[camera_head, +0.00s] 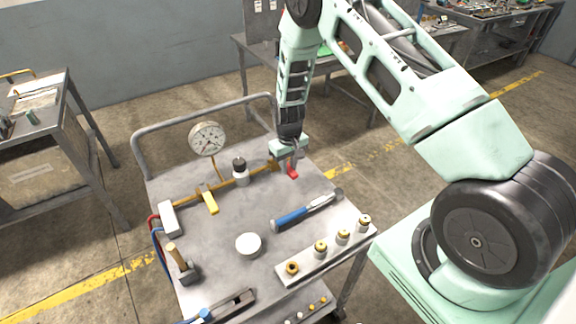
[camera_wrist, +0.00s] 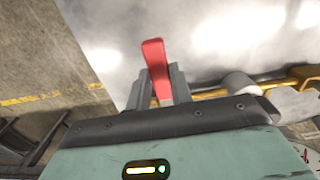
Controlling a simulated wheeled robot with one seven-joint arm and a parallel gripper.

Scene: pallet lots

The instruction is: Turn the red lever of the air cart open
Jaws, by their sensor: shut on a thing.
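The air cart (camera_head: 210,240) is a grey metal cart with a brass pipe line along its far side. The red lever (camera_head: 293,173) is at the right end of that pipe. In the wrist view the red lever (camera_wrist: 155,60) rises between the two grey fingers of my gripper (camera_wrist: 158,85), its free end reaching past them. My gripper (camera_head: 290,160) points down at the pipe's right end and is shut on the lever. The valve body under the lever is mostly hidden by my gripper.
A pressure gauge (camera_head: 207,139) and a black-topped white fitting (camera_head: 240,170) stand along the pipe. A blue-handled tool (camera_head: 290,215), a white round cup (camera_head: 248,244), a hammer (camera_head: 180,262) and a plate with several brass fittings (camera_head: 308,262) lie on the cart. A handrail (camera_head: 200,112) rises behind.

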